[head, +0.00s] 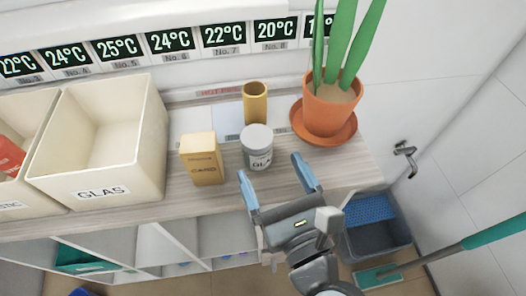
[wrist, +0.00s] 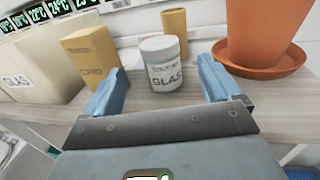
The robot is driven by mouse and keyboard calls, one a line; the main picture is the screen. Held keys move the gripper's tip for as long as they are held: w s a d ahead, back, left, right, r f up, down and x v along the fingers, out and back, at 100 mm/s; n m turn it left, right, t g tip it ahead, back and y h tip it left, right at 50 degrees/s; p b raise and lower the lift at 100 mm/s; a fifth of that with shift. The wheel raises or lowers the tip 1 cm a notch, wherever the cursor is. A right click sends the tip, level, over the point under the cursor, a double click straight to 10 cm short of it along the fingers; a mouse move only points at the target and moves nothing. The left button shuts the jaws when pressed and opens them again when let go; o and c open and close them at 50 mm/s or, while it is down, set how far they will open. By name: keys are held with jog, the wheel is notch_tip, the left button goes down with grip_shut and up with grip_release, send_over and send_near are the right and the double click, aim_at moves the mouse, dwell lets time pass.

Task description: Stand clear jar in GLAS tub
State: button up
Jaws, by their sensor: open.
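The clear jar (head: 257,147) with a grey-white lid and a GLAS label stands upright on the wooden shelf. In the wrist view the jar (wrist: 162,64) is ahead of my gripper, between the lines of its two fingers. My gripper (head: 276,173) is open and empty, its blue fingertips just in front of the jar and apart from it. The fingers also show in the wrist view (wrist: 158,84). The cream GLAS tub (head: 152,140) stands at the left of the shelf; its visible inside looks empty. Part of it shows in the wrist view (wrist: 38,100).
A yellow CARD box (head: 202,159) stands between the tub and jar. A tan cylinder (head: 255,103) stands behind the jar. A potted plant in an orange pot (head: 331,108) on a saucer is at right. Another cream tub (head: 30,110) is at far left.

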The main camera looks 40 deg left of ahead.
jog(key=shift+v, duration=1.1)
jog(key=shift+d, duration=0.1)
jog(key=s+d+f+n+t+h, duration=0.3)
jog(key=d+n+h, duration=0.1)
jog(key=d, duration=0.6)
jog(key=s+d+f+n+t+h, duration=0.25)
jog(key=d+f+h, duration=0.2)
jog(key=d, duration=0.55)
jog(key=s+d+r+n+h, duration=0.3)
jog(key=s+d+n, duration=0.4)
jog(key=n, duration=0.1)
jog(key=s+d+r+n+h, duration=0.4)
jog(key=s+d+n, duration=0.3)
jog(key=n, duration=0.1)
jog(key=shift+r, duration=0.2)
jog(key=shift+s+d+r+n+t, duration=0.25)
jog(key=shift+r+n, duration=0.1)
jog(key=shift+n, duration=0.3)
jog(key=shift+c, duration=0.2)
